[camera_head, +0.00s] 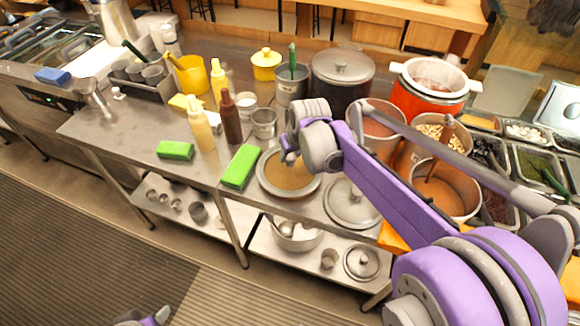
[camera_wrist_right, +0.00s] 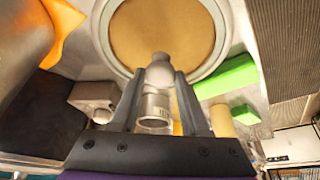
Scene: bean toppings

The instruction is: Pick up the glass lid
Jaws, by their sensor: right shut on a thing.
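The glass lid (camera_head: 290,180) is a round tan disc with a pale metal rim near the counter's front edge in the head view. In the right wrist view the lid (camera_wrist_right: 165,30) fills the top middle, with its grey knob towards me. My right gripper (camera_head: 289,154) is over the lid and shut on its knob. Its two dark fingers (camera_wrist_right: 158,80) stand on either side of the knob in the wrist view. I cannot tell whether the lid touches the counter.
A steel lid (camera_head: 352,205) lies close to the right. A green block (camera_head: 241,167) is at the left of the glass lid. Squeeze bottles (camera_head: 231,116), a dark lidded pot (camera_head: 341,78) and a red pot (camera_head: 428,88) stand behind. Food pans line the right.

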